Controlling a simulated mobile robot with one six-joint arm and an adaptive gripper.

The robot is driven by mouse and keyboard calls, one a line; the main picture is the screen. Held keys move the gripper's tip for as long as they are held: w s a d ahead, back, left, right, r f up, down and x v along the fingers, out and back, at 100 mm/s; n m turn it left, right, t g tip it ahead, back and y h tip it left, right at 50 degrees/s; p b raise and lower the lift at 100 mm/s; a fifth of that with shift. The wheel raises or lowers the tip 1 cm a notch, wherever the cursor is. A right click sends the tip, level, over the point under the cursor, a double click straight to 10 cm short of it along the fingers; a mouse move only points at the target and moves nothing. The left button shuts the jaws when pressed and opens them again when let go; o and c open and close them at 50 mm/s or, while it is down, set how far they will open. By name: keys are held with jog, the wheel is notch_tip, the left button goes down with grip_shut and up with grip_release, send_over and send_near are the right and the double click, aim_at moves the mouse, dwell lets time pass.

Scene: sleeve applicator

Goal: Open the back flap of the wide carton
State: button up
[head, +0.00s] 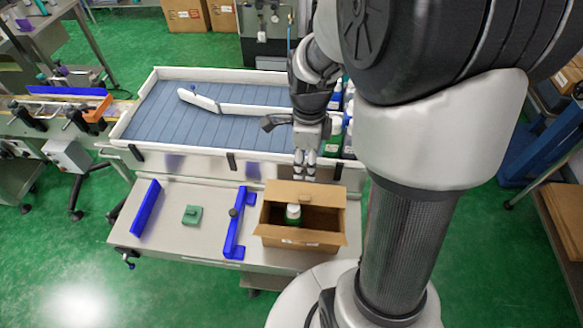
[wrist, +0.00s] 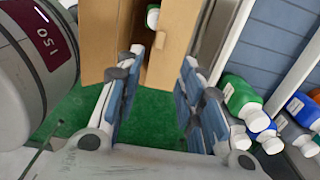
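The wide carton (head: 326,238) is brown and stands on the steel table's right part. Its middle is open, with a white and green bottle (head: 293,212) inside. The back flap (head: 325,192) shows as a brown panel along the far edge; its exact angle is hard to tell. The front flap (head: 285,233) lies along the near edge. My gripper (head: 305,178) points down just behind and above the back flap. In the wrist view my gripper (wrist: 158,68) is open, and a brown carton panel (wrist: 176,42) shows between and beyond the fingertips. I cannot tell whether they touch.
Several bottles (wrist: 240,100) stand close behind my gripper, beside the blue slatted conveyor (head: 220,122) with white rails.

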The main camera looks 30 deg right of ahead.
aim_at(303, 197)
notch_tip(303, 197, down, 15)
jog(key=b, duration=0.5)
jog(key=shift+w, duration=0.1)
jog(key=shift+c, duration=0.2)
grip_shut()
dwell(0.3)
